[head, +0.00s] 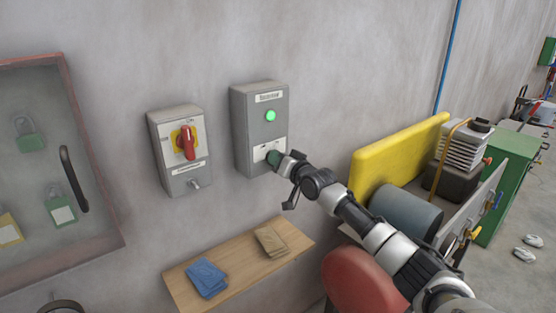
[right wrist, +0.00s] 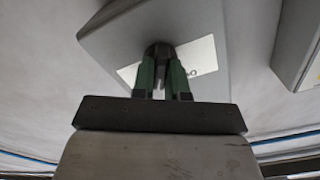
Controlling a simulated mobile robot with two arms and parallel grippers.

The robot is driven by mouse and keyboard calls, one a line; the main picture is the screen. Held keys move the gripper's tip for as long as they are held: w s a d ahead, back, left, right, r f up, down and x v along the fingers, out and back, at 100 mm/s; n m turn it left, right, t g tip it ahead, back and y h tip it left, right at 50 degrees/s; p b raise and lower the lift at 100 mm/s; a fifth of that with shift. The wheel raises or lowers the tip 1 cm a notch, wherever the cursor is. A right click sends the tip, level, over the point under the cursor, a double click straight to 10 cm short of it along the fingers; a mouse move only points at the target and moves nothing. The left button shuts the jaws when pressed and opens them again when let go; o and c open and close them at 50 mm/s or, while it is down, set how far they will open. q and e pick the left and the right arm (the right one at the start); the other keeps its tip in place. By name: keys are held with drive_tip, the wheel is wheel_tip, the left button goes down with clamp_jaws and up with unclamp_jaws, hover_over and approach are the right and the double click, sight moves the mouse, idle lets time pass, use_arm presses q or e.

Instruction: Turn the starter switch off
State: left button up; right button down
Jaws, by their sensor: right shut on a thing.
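The starter box (head: 246,130) is a grey box on the wall with a glowing green lamp (head: 270,116) and a white label plate low on its front. My right gripper (head: 275,158) is at that plate, shut on the starter switch, which it hides in the head view. In the right wrist view, the green fingers of my right gripper (right wrist: 162,72) close around a dark round knob, the starter switch (right wrist: 158,50), in front of the white plate. The switch's pointing direction cannot be made out. My left gripper is not in view.
Left of the starter box is a grey isolator box (head: 170,150) with a red handle (head: 186,142) on yellow. A clear-fronted padlock cabinet (head: 118,190) hangs at far left. A wooden shelf (head: 225,272) below holds blue and tan cloths. Yellow-guarded machinery (head: 385,160) stands at right.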

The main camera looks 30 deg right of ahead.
drive_tip(key=shift+n, duration=0.3)
drive_tip(key=shift+a+n+b, duration=0.15)
drive_tip(key=shift+n+b, duration=0.55)
drive_tip(key=shift+n, duration=5)
drive_tip(key=c, duration=1.1)
unclamp_jaws()
drive_tip(key=shift+c, duration=0.2)
